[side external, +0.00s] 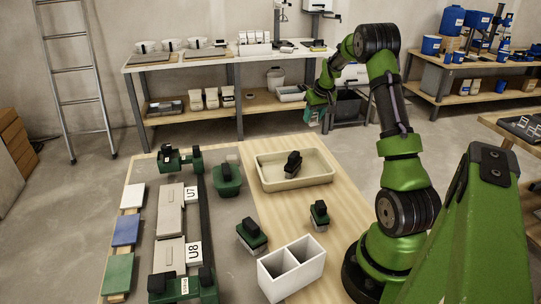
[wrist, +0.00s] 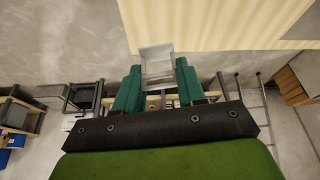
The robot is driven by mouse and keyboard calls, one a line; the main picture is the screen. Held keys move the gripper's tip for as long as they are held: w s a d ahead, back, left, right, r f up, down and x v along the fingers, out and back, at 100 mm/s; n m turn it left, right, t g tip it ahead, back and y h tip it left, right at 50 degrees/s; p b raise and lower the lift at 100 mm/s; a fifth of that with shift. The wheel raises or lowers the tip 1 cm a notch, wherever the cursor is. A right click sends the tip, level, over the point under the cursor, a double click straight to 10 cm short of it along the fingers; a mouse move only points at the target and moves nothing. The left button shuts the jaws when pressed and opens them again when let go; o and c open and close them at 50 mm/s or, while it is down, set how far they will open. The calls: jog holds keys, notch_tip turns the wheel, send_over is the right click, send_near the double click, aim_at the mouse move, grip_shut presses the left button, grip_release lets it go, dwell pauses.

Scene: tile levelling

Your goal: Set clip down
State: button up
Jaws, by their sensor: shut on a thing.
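My gripper (side external: 316,113) is raised well above and behind the workbench in the side view. In the wrist view its teal fingers (wrist: 157,84) are shut on a small light grey clip (wrist: 157,58), which sticks out beyond the fingertips. In the side view the clip is too small to make out clearly. A beige tray (side external: 267,181) with a dark object (side external: 292,164) in it stands on the bench. A white box with two open compartments (side external: 283,279) stands at the bench's front.
Grey tiles (side external: 170,220) beside labels U7 and U8 lie at left, next to white, blue (side external: 126,230) and green tiles. Bare wood (side external: 285,216) shows between tray and box.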

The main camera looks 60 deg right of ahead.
jog(key=w+a+r+n+y, duration=0.1)
jog(key=w+a+n, duration=0.15)
jog(key=a, duration=0.45)
jog(key=w+a+r+n+y, duration=0.1)
jog(key=w+a+n, duration=0.15)
jog(key=a, duration=0.55)
jog(key=w+a+r+n, duration=0.1)
jog(key=w+a+r, duration=0.1)
jog(key=w+a, duration=0.35)
jog(key=s+a+n+y, duration=0.25)
jog(key=a+n, duration=0.25)
jog(key=a, duration=1)
jog(key=s+a+f+n+y, duration=0.1)
jog(key=s+a+f+n, duration=0.3)
jog(key=a, duration=0.4)
jog(key=shift+n+g, duration=0.3)
jog(key=shift+n, duration=0.2)
notch_tip(320, 180, down, 9)
jog(key=shift+s+r, duration=0.15)
jog(key=shift+r, duration=0.05)
jog(key=shift+f, duration=0.15)
jog(key=o, duration=1)
